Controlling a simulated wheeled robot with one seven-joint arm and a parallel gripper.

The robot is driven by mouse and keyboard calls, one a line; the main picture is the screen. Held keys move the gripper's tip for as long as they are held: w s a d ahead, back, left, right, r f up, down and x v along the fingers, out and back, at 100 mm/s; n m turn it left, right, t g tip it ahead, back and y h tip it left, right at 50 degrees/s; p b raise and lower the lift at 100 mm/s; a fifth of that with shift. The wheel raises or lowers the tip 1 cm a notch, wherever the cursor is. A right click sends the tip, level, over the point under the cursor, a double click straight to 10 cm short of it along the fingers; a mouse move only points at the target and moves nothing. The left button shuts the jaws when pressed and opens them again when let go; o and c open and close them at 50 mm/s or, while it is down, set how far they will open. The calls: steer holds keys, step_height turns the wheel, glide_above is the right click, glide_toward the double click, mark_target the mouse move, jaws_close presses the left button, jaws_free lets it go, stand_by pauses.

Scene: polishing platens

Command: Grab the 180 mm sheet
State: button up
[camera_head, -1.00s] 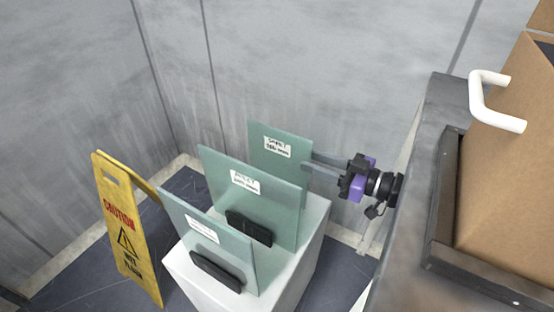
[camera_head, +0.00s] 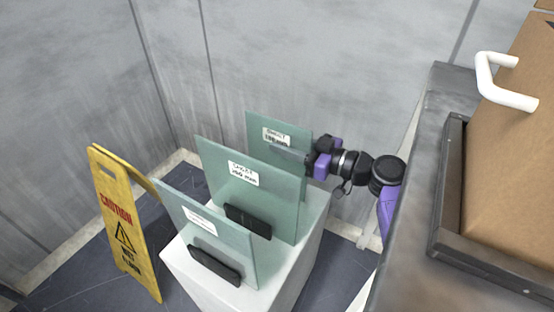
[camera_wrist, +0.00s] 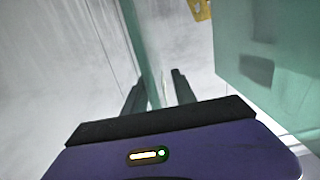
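Three green sheets stand upright on a white pedestal (camera_head: 296,275). The back sheet (camera_head: 262,170) has a label (camera_head: 277,138) that seems to read 180 mm. The middle sheet (camera_head: 225,160) has a blurred label, and the front sheet's (camera_head: 180,200) label is unreadable. My gripper (camera_head: 287,154) is at the right edge of the back sheet. In the wrist view, my two fingers (camera_wrist: 158,82) are apart, one on either side of that sheet's edge (camera_wrist: 146,50), with gaps visible. The back sheet's lower part is hidden behind the middle sheet.
Black holders (camera_head: 248,221) grip the nearer sheets' bottoms. A yellow caution sign (camera_head: 124,225) stands left of the pedestal. Grey walls close in behind. A dark worktop (camera_head: 410,220) with a cardboard box (camera_head: 510,150) and white handle (camera_head: 505,82) is at right.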

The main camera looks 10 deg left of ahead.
jaws_close()
stand_by(1.0)
steer(key=shift+r, duration=0.2)
